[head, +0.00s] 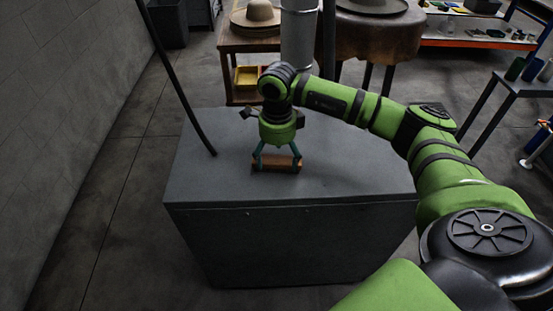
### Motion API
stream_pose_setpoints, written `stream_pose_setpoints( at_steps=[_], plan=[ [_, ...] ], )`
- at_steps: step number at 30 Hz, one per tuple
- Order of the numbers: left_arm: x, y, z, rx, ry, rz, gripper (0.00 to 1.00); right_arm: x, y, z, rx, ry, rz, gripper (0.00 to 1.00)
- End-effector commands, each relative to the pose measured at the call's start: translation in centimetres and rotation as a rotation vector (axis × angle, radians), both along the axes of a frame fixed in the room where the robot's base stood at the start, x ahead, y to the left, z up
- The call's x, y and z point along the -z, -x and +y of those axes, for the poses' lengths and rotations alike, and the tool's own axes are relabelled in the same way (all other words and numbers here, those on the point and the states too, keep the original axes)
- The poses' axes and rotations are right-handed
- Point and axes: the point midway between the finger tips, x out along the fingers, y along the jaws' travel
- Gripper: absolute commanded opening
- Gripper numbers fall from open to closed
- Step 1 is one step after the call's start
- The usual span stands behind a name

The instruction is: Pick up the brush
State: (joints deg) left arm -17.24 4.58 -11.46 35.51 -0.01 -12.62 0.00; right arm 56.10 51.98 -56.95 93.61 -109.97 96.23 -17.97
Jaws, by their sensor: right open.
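The brush (275,167) is a small brown block lying on top of the grey block-shaped stand (215,180). My right gripper (277,164) points straight down over it. Its two fingers are apart, one near each end of the brush. I cannot tell whether the fingertips touch it. The upper middle of the brush is partly hidden between the fingers. My left gripper is not in view.
A thin black hose or rod (178,85) comes down to the stand's top, left of the gripper. A grey cylinder (299,40) stands behind. A wooden table (235,43) with a hat (256,15) is at the back. The stand's top is otherwise clear.

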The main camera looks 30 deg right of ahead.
Motion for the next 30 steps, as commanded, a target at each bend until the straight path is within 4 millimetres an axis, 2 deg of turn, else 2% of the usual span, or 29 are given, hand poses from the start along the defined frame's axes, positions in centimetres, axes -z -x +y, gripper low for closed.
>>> stream_pose_setpoints(
  at_steps=[1, 6, 13, 14, 15, 17, 18, 19, 30],
  plan=[
    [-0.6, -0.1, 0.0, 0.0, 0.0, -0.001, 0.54, 0.7, 0.2, 0.0, -0.001, -0.001, 0.006, 0.84],
    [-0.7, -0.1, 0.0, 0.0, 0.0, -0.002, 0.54, 2.5, 0.1, 0.1, -0.002, -0.002, 0.001, 0.84],
    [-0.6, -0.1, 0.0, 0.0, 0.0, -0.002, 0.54, 2.7, 0.0, 0.1, -0.002, -0.003, -0.001, 0.84],
    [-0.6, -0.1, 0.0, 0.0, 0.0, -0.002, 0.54, 2.7, 0.0, 0.1, -0.002, -0.003, -0.001, 0.8],
    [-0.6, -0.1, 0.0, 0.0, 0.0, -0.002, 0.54, 2.7, 0.0, 0.1, -0.002, -0.003, -0.001, 0.64],
    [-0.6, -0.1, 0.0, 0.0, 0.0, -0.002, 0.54, 2.7, 0.0, 0.1, -0.002, -0.003, -0.001, 0.4],
    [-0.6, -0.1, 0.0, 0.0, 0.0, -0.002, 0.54, 2.7, 0.0, 0.1, -0.002, -0.003, -0.001, 0.24],
    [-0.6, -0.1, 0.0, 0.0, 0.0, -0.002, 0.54, 2.7, 0.0, 0.1, -0.002, -0.003, -0.001, 0.21],
    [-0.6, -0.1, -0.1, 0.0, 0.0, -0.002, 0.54, 2.6, 0.0, 0.1, -0.002, -0.004, 0.0, 0.21]
  ],
)
